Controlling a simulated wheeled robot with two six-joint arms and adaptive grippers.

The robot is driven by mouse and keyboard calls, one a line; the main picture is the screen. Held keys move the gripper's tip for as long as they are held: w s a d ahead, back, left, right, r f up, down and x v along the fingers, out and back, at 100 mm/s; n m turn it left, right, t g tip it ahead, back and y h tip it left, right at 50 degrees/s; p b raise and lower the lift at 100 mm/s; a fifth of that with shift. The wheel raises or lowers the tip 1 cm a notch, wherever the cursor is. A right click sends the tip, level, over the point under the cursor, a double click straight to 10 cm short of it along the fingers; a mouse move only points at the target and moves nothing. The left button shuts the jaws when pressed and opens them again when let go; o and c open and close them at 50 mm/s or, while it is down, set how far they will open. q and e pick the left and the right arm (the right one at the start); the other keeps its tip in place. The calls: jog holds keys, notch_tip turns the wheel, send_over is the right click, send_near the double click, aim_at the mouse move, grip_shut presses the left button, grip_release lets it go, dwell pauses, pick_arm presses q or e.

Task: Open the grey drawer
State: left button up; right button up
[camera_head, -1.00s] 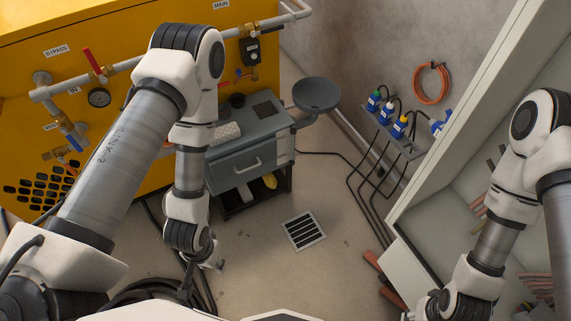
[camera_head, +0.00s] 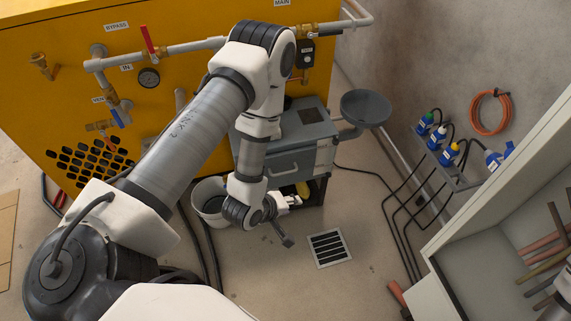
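The grey drawer (camera_head: 309,159) is in the front of a small grey cabinet beside the yellow tank unit. It looks closed. Its light bar handle (camera_head: 285,171) shows, and my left arm covers the drawer's left part. My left gripper (camera_head: 291,221) is in front of and below the drawer, apart from the handle. Its fingers look spread, with nothing between them. My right gripper is out of view; only a bit of my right arm shows at the lower right edge.
A white bucket (camera_head: 208,198) stands on the floor left of my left wrist. A round dark bowl (camera_head: 366,107) juts out right of the cabinet. A floor grate (camera_head: 329,248) lies in open floor. Cables and a pale cabinet (camera_head: 470,240) are at right.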

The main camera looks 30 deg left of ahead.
pick_arm(q)
jog(key=w+a+f+n+t+b, duration=0.2)
jog(key=w+f+n+t+b, duration=0.1)
jog(key=w+f+b, duration=0.25)
jog(key=n+t+y+b, duration=0.3)
jog(key=n+t+b, duration=0.25)
jog(key=b, duration=1.75)
send_near(285, 173)
jog(key=w, duration=0.5)
jog(key=w+f+b, duration=0.1)
jog(key=w, duration=0.1)
jog(key=w+a, duration=0.1)
jog(key=w, duration=0.2)
jog(key=shift+f+b, duration=0.3)
jog(key=shift+b, duration=0.1)
jog(key=shift+w, duration=0.2)
grip_shut()
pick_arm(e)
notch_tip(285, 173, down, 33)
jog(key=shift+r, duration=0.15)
